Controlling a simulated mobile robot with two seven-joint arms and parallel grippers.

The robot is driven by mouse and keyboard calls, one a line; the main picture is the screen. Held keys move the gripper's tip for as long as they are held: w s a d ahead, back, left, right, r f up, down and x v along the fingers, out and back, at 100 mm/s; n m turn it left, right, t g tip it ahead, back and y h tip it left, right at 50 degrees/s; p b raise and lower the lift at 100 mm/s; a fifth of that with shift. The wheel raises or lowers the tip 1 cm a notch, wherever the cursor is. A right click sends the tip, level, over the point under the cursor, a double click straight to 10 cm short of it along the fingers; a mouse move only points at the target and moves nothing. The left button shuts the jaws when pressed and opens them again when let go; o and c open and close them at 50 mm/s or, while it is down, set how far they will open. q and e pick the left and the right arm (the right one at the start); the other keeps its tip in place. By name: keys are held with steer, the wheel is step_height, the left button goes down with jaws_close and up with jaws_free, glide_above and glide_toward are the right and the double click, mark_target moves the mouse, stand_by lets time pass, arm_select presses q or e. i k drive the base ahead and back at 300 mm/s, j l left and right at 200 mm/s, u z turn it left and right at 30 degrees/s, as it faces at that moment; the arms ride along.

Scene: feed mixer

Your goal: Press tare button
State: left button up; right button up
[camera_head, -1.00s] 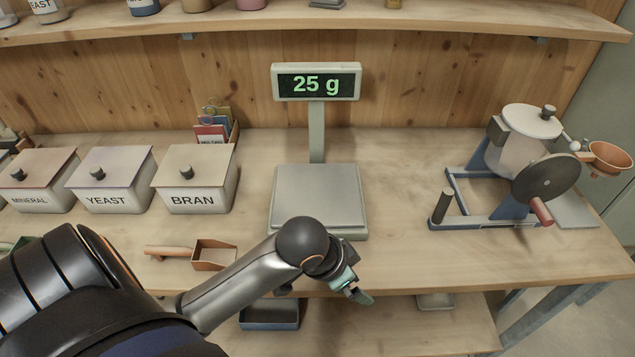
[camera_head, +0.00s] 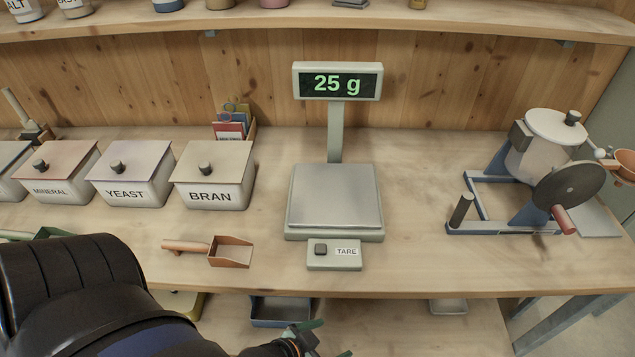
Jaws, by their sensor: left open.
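The scale (camera_head: 335,200) stands in the middle of the bench with an empty grey pan. Its display (camera_head: 338,82) on a post reads 25 g. My left gripper (camera_head: 330,338) is at the bottom of the view, below and in front of the bench edge, apart from the button. It is open and looks empty, partly cut off by the frame. My right gripper is not in view.
Lidded boxes, including BRAN (camera_head: 213,175) and YEAST (camera_head: 132,173), stand to the left. A scoop (camera_head: 230,251) lies left of the tare box. A hand-cranked mixer (camera_head: 540,170) stands at the right. A blue tray (camera_head: 280,311) sits on the lower shelf.

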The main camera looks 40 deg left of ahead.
mark_target(320, 249)
steer(key=j+u, duration=0.35)
steer(key=k+j+u, duration=0.1)
steer(key=j+u, duration=0.15)
steer(key=u, duration=0.15)
